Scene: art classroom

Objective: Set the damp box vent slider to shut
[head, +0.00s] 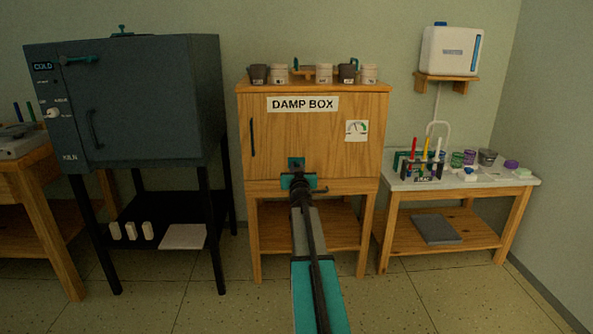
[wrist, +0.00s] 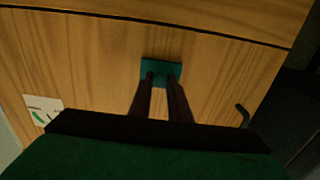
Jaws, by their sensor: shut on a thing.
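The damp box (head: 315,120) is a wooden cabinet on legs with a "DAMP BOX" label on its front. A small teal piece, seemingly the vent slider (head: 296,161), is low on its front, left of middle. In the wrist view the slider (wrist: 162,67) is a teal block against the wood, between and behind my fingertips. My gripper (head: 297,170) reaches the front, and in the wrist view its two dark fingers (wrist: 161,77) are closed on the teal block. The slider's track and any open or shut marks are hidden or too small to read.
A dial card (head: 357,130) is on the box front at right, with a dark door handle (head: 252,137) at left. Several pots stand on top. A dark kiln (head: 150,100) stands left; a table (head: 470,182) with tools stands right. The floor in front is clear.

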